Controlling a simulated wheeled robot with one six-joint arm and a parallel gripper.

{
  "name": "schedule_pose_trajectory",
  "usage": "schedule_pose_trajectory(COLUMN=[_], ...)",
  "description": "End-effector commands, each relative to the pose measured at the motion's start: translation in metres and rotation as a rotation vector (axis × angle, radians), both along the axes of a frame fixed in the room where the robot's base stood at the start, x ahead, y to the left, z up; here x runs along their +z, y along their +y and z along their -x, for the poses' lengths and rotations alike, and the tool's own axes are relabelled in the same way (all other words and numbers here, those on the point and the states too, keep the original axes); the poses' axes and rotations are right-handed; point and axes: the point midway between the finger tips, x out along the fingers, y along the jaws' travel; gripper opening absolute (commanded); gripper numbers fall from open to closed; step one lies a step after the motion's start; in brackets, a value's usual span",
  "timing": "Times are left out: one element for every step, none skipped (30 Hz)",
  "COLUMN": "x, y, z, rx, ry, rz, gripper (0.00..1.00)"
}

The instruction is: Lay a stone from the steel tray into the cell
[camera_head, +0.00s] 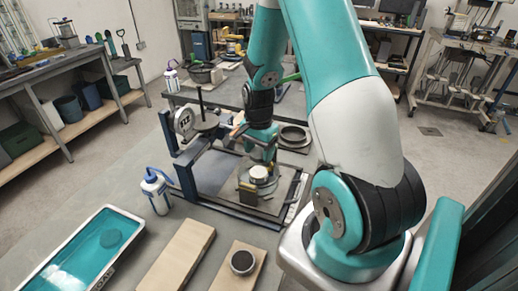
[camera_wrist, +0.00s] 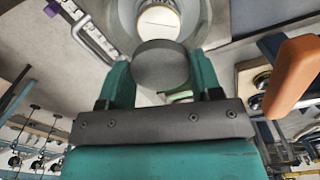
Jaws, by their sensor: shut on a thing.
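My gripper (camera_wrist: 161,72) is shut on a dark grey round stone (camera_wrist: 160,62), held between its two teal fingers in the wrist view. Beyond the stone, the grey round cell (camera_wrist: 128,14) surrounds a pale disc (camera_wrist: 158,20); the stone covers part of it. In the head view the cell (camera_head: 260,187) stands on the lever frame's base, with my gripper just above it. I cannot tell whether the stone touches the cell.
The blue lever frame (camera_head: 188,178) with a dial (camera_head: 184,120) stands close around my gripper. A wash bottle (camera_head: 156,190) stands to its left. A wooden board (camera_head: 181,256) and a dark-topped round piece (camera_head: 243,262) on another board lie in front. An orange handle (camera_wrist: 290,75) shows at right in the wrist view.

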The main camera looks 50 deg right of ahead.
Motion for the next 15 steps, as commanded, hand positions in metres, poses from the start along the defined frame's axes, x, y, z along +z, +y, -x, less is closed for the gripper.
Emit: schedule_pose_trajectory(x=[-0.007, -0.010, -0.013, -0.015, -0.017, -0.020, -0.022, -0.024, -0.027, -0.029, -0.031, -0.034, -0.036, -0.038, -0.041], y=[0.000, 0.000, -0.001, -0.001, -0.001, -0.001, -0.001, -0.001, -0.001, -0.001, -0.001, -0.001, -0.001, -0.001, -0.001], z=[0.000, 0.000, 0.000, 0.001, 0.001, 0.001, 0.001, 0.001, 0.001, 0.001, 0.001, 0.000, 0.000, 0.000, 0.000], rx=[-0.001, -0.001, -0.001, -0.002, -0.002, -0.002, -0.002, -0.002, -0.002, -0.002, -0.002, -0.002, -0.002, -0.002, -0.002], ry=[0.000, 0.000, 0.000, 0.000, 0.000, 0.000, 0.000, 0.000, 0.000, 0.000, 0.000, 0.000, 0.000, 0.000, 0.000], rz=[0.000, 0.000, 0.000, 0.000, 0.000, 0.000, 0.000, 0.000, 0.000, 0.000, 0.000, 0.000, 0.000, 0.000, 0.000], gripper=[0.34, 0.34, 0.34, 0.34, 0.34, 0.34, 0.34, 0.34, 0.34, 0.34, 0.34, 0.34, 0.34, 0.34, 0.34])
